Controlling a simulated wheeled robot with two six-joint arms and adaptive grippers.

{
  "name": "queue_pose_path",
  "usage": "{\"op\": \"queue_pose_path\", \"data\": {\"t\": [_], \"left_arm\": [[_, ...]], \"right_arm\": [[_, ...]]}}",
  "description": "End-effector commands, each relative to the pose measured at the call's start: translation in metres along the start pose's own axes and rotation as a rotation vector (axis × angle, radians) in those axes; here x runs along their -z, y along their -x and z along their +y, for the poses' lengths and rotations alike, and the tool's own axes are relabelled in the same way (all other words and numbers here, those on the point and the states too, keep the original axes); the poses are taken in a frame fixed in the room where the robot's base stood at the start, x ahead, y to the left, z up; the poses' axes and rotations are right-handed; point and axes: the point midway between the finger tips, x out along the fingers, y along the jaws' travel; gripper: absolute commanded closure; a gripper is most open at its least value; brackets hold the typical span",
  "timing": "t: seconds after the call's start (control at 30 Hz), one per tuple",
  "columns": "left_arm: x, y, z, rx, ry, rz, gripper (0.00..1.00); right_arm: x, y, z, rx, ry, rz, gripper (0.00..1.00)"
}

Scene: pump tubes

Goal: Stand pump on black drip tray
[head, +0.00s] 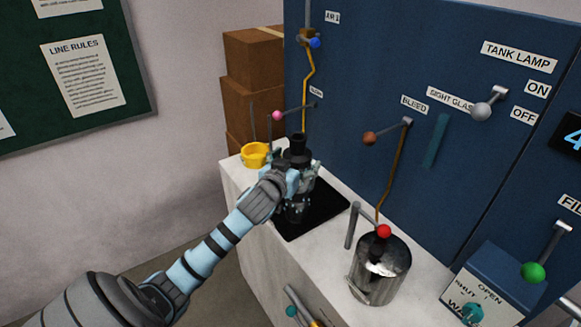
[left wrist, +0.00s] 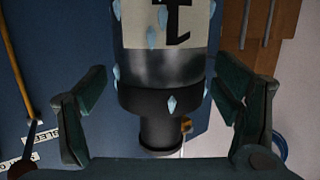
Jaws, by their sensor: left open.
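The pump (head: 297,146) is a dark cylinder with a narrower black neck on top. It appears upright on the black drip tray (head: 322,212), at the back part of it; its base is mostly hidden behind my gripper. In the left wrist view the pump (left wrist: 160,65) shows a pale label, a metallic band, a black end and small pale blue flecks. My left gripper (head: 296,190) is at the pump. In the left wrist view its fingers (left wrist: 160,95) are spread on either side of the pump, with gaps visible. My right gripper is not in view.
A yellow cup (head: 255,155) stands at the counter's back left corner. A blue panel (head: 360,80) with levers rises behind. Brown boxes (head: 252,85) are stacked beyond.

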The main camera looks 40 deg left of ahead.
Motion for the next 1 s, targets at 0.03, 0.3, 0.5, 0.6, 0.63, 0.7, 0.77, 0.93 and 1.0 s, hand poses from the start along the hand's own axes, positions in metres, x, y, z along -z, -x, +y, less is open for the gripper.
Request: {"op": "queue_pose_path", "data": {"t": [0.03, 0.3, 0.5, 0.6, 0.63, 0.7, 0.77, 0.93, 1.0], "left_arm": [[0.0, 0.008, 0.0, 0.0, -0.003, 0.0, 0.17], [0.001, 0.078, 0.0, -0.003, -0.006, -0.001, 0.17], [0.001, 0.109, 0.0, -0.001, -0.001, 0.0, 0.17], [0.001, 0.112, 0.0, -0.001, 0.001, 0.002, 0.17], [0.001, 0.112, 0.0, 0.0, 0.001, 0.002, 0.17], [0.001, 0.112, 0.0, 0.0, 0.002, 0.002, 0.17], [-0.001, 0.111, -0.001, 0.002, 0.0, -0.003, 0.17], [-0.083, 0.084, -0.026, 0.058, -0.061, -0.163, 0.17], [-0.164, 0.076, -0.046, 0.083, -0.113, -0.312, 0.17]], "right_arm": [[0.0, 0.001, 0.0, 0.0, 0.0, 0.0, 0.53], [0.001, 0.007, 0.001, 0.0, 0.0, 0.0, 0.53], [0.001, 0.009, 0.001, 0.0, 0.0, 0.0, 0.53], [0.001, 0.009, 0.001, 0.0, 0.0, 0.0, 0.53], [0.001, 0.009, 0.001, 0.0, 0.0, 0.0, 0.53], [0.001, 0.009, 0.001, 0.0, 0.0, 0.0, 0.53], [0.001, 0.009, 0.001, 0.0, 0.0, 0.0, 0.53], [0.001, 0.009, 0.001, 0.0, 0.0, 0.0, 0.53], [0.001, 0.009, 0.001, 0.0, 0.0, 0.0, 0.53]]}}
